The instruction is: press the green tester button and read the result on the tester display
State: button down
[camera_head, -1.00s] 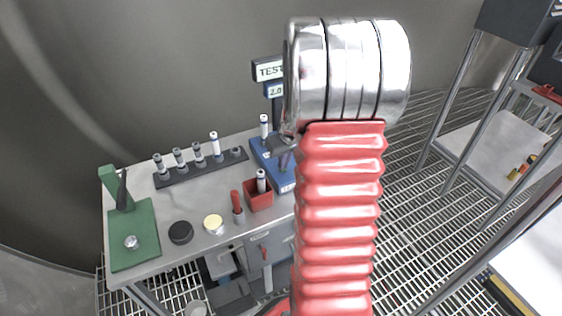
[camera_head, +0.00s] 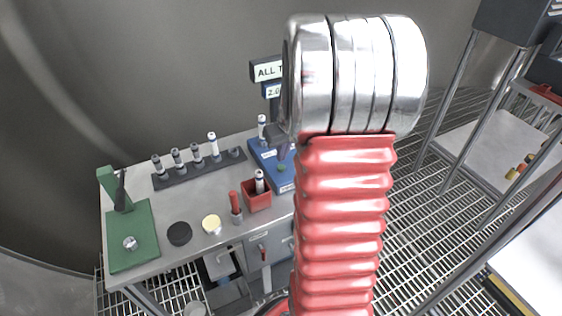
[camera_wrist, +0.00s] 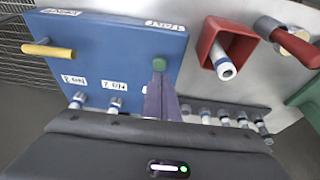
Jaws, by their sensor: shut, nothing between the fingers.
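The blue tester (camera_head: 271,157) lies on the bench, partly hidden by my arm. It also shows in the wrist view (camera_wrist: 115,45) as a blue board with white labels and a yellow handle. The green button (camera_wrist: 159,65) is just beyond my fingertips there; it shows as a small green spot in the head view (camera_head: 281,168). My gripper (camera_head: 283,155) is shut and empty above the button. Its fingers also show in the wrist view (camera_wrist: 160,80). The tester display (camera_head: 267,71) shows "ALL T", the rest hidden behind my arm; a lower sign (camera_head: 272,91) shows "2.0".
A red holder (camera_head: 257,200) with a white-capped tube stands in front of the tester. A dark rack (camera_head: 190,173) with several tubes stands at the bench's back. A green fixture (camera_head: 133,240) is at the left end. A metal shelf frame (camera_head: 470,130) stands at right.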

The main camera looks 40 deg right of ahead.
jog(key=d+v, duration=0.1)
jog(key=v, duration=0.8)
jog(key=shift+a, duration=0.4)
dwell(0.4)
jog(key=s+a+r+n, duration=0.1)
jog(key=s+a, duration=0.3)
jog(key=a, duration=0.6)
jog(key=s+a+r+n+t, duration=0.1)
jog(key=s+a+r, duration=0.2)
jog(key=a, duration=0.8)
jog(key=s+a+r+n+t+y, duration=0.1)
jog(key=s+a+r, duration=0.1)
jog(key=s+a, duration=0.4)
jog(key=a, duration=0.4)
jog(key=shift+a, duration=0.3)
jog(key=shift+r, duration=0.1)
